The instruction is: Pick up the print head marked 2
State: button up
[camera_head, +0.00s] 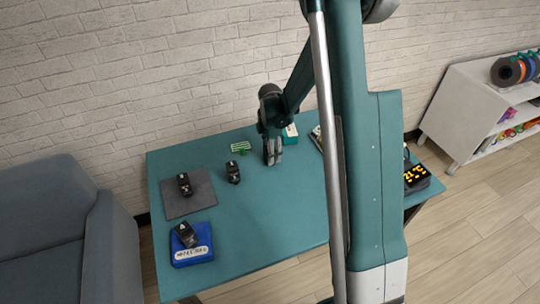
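Three small black print heads with pale marks are on the teal table (262,225). One print head (184,184) is on a grey mat (203,199), one print head (233,172) is on the bare table top, and one print head (186,234) is on a blue tray (192,260) with a white label. The marks are too small to read, so I cannot tell which is 2. My gripper (273,159) points down over the table, to the right of the bare-table print head and apart from it. Its fingers are too small to show whether they are open.
A green rack-like item (240,146) lies left of my gripper, and a white and teal box (290,134) is behind it to the right. A black digital clock (417,177) is at the right end. The front middle of the table is clear. A grey armchair (50,230) stands left.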

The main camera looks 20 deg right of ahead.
dwell(0.5)
jog(key=c, duration=1.1)
jog(key=shift+r, duration=0.15)
jog(key=shift+r+p, duration=0.75)
jog(key=shift+r, duration=4.1)
